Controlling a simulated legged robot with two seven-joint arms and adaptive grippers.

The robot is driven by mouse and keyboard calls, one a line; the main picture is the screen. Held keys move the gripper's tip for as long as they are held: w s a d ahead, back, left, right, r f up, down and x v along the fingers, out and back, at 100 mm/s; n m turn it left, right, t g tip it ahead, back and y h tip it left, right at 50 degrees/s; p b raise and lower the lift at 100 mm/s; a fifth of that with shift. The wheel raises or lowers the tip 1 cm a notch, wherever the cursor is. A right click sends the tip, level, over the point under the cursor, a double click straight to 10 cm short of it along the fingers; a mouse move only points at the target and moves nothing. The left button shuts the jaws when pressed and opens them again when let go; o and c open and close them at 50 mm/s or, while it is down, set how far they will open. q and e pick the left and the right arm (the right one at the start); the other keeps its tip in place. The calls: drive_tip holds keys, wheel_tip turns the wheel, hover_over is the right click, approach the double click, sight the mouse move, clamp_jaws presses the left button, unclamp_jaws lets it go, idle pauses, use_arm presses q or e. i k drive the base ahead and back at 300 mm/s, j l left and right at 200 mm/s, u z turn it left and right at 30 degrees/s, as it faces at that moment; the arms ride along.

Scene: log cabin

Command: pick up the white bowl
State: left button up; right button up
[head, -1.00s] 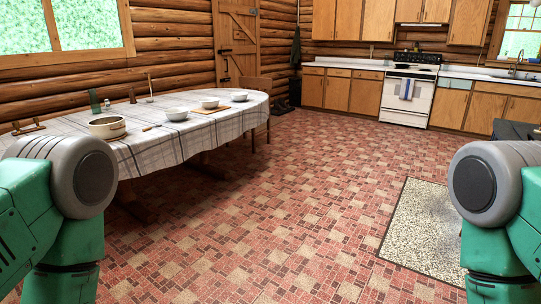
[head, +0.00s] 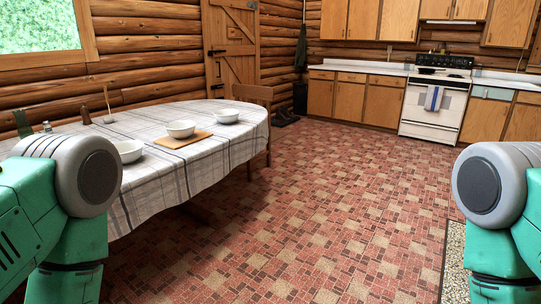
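Three white bowls stand on the long cloth-covered table (head: 160,165) at the left of the head view. The nearest bowl (head: 130,149) is partly hidden behind my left arm. The middle bowl (head: 181,128) sits on a wooden board (head: 196,138). The farthest bowl (head: 227,116) is near the table's far end. The frame does not tell which bowl is meant. Only the upper parts of my green and grey arms show, at the lower left and lower right. Neither gripper is in view.
A wooden chair (head: 253,97) stands at the table's far end. The tiled floor (head: 310,210) is clear ahead. A speckled mat (head: 453,255) lies at the right. A white stove (head: 434,106) and wooden cabinets line the back wall.

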sight(227, 117)
drive_tip(key=i+u, duration=0.2)
drive_tip(key=i, duration=0.3)
drive_tip(key=i+l+u, duration=0.15)
drive_tip(key=i, duration=0.3)
drive_tip(key=i+l+u, duration=0.2)
drive_tip(key=i, duration=0.25)
drive_tip(key=i+l+u, duration=0.2)
drive_tip(key=i, duration=0.25)
drive_tip(key=l, duration=0.1)
